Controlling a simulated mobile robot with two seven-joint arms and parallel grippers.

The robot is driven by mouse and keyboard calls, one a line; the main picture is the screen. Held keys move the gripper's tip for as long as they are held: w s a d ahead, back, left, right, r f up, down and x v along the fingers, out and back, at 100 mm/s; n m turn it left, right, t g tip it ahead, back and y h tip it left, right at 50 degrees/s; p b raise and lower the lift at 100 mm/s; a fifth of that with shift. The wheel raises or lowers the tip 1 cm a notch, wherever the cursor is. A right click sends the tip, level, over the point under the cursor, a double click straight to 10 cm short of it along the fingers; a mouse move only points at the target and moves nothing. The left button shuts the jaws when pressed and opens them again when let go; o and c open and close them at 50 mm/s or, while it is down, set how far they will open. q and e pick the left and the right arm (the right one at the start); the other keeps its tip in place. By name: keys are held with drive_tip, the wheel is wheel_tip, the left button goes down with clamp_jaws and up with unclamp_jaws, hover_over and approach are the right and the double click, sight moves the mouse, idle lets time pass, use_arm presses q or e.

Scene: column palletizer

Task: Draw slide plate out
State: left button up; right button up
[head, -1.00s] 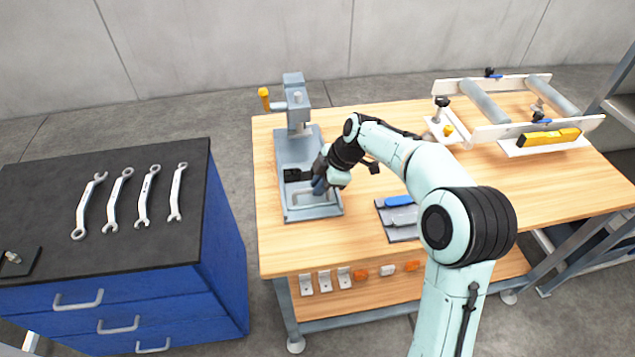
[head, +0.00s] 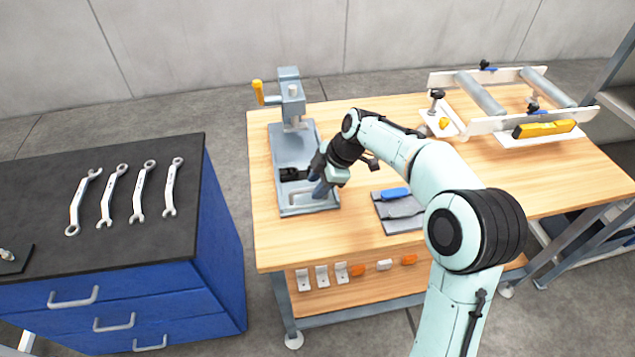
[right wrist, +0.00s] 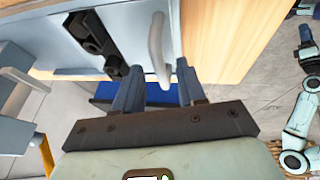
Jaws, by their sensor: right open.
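The slide plate (head: 299,208) is the flat grey front part at the base of a small grey press on the wooden table. A light grey bar handle (right wrist: 157,45) shows in the right wrist view, and it also shows on the plate in the head view (head: 307,197). My right gripper (head: 320,188) is over the right side of the plate, fingers pointing down. In the right wrist view my right gripper (right wrist: 158,80) is open, with the handle between its two blue-grey fingers, apparently not clamped. My left gripper is out of view.
A black block (head: 293,174) sits on the press base left of my gripper. The press column (head: 292,98) with a yellow-tipped lever stands behind. A grey tray (head: 400,212) with a blue item lies to the right. A blue cabinet (head: 120,290) with wrenches stands left.

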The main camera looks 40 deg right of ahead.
drive_tip(key=p+v, duration=0.1)
drive_tip(key=v, duration=1.2)
